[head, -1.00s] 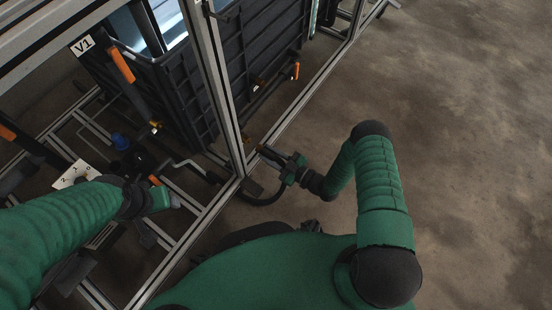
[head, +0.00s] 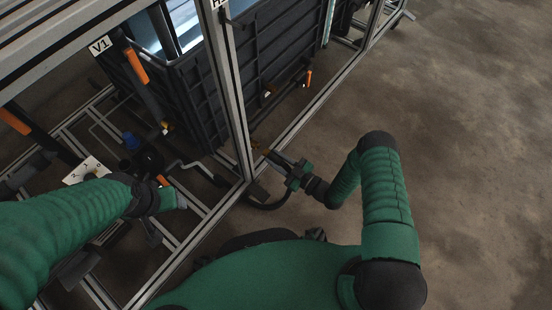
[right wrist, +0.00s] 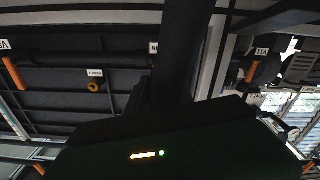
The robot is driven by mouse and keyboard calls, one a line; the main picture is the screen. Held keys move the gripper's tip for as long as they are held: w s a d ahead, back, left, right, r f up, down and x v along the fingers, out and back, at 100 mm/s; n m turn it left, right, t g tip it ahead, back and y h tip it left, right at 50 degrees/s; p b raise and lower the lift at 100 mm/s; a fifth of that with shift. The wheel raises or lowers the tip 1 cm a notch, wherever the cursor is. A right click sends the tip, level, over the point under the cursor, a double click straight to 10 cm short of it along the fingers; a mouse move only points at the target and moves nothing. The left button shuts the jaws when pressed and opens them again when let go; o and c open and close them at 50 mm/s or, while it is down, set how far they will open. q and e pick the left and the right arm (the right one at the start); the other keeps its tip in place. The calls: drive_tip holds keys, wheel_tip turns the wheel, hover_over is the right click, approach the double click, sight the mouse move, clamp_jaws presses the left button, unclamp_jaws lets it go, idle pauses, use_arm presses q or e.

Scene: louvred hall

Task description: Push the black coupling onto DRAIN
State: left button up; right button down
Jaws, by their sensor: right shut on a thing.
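My right gripper (head: 277,159) is shut on the black coupling (right wrist: 180,55), low beside the frame's corner post. In the right wrist view the coupling is a dark upright cylinder above the gripper body. A black hose (head: 268,205) loops below the gripper. A small brass fitting (right wrist: 94,86) under a white tag shows left of the coupling, apart from it in that picture; the tag's word is too small to read surely. Another white label (right wrist: 154,47) is partly hidden by the coupling. My left gripper (head: 178,199) is at the left arm's end; its fingers are unclear.
A metal frame post (head: 232,95) stands just left of my right gripper, with a floor rail running away to the upper right. A ribbed dark tank (head: 250,60) is behind it. An orange-handled valve (head: 136,67) is labelled V1. The concrete floor (head: 470,150) at right is clear.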

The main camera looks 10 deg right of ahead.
drive_tip(key=shift+b+x, duration=0.3)
drive_tip(key=shift+x, duration=1.15)
drive_tip(key=c, duration=1)
unclamp_jaws()
drive_tip(key=shift+c, duration=0.2)
drive_tip(key=p+v, duration=0.2)
drive_tip(key=v, duration=0.5)
